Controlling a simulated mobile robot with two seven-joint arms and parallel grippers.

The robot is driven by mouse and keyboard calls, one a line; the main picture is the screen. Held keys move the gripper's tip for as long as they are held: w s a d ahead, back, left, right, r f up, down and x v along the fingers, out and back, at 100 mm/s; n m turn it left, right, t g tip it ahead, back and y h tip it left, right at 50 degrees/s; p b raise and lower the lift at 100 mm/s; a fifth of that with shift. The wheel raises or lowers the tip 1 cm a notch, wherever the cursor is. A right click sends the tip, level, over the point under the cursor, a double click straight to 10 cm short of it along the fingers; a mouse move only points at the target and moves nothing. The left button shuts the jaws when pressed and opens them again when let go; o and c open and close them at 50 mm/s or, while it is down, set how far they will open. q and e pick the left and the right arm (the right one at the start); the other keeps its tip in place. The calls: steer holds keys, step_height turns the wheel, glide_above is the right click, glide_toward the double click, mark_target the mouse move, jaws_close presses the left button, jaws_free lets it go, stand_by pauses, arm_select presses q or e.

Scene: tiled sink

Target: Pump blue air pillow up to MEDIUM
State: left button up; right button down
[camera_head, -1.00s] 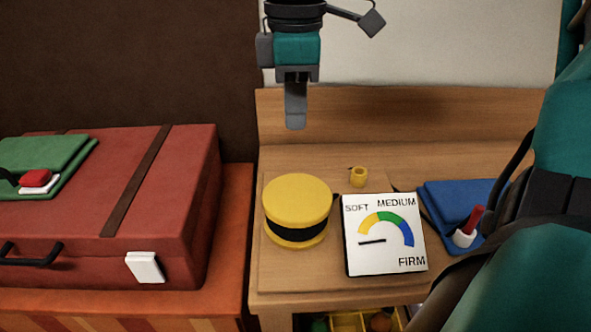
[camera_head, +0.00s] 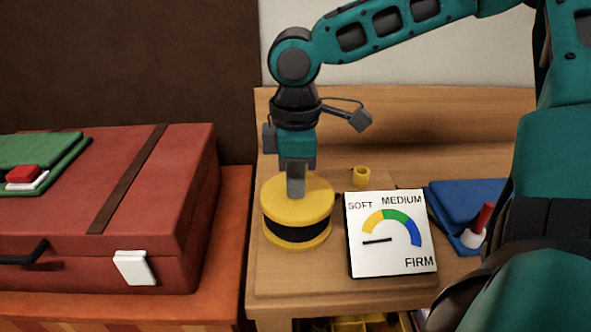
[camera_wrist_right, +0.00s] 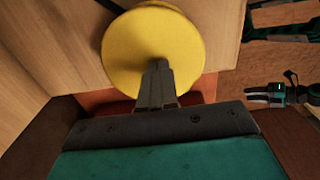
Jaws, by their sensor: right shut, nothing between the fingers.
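A yellow round pump (camera_head: 312,222) with a black bellows middle stands on the wooden table; its top disc also shows in the right wrist view (camera_wrist_right: 125,55). My right gripper (camera_head: 296,192) is shut and empty, pointing down with its tips at or just above the pump's top; I cannot tell if they touch. In the right wrist view the shut fingers (camera_wrist_right: 157,75) overlap the disc. The white gauge (camera_head: 380,262) right of the pump reads SOFT, MEDIUM, FIRM; its needle points left, below the yellow band. The blue air pillow (camera_head: 455,204) lies at the right, partly hidden by my arm.
A wooden backboard (camera_head: 440,130) rises behind the table. A bin with coloured items is under the front edge.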

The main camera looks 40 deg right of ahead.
mark_target(297, 202)
arm_select(q)
steer(key=shift+f, duration=0.1)
arm_select(e)
steer(key=shift+f, duration=0.15)
step_height(297, 202, down, 4)
steer(key=shift+s+r+b, duration=0.1)
steer(key=shift+r+b, duration=0.1)
steer(key=shift+b, duration=0.55)
steer(key=shift+f, duration=0.15)
arm_select(q)
steer(key=shift+d+f, duration=0.2)
steer(key=shift+d, duration=0.2)
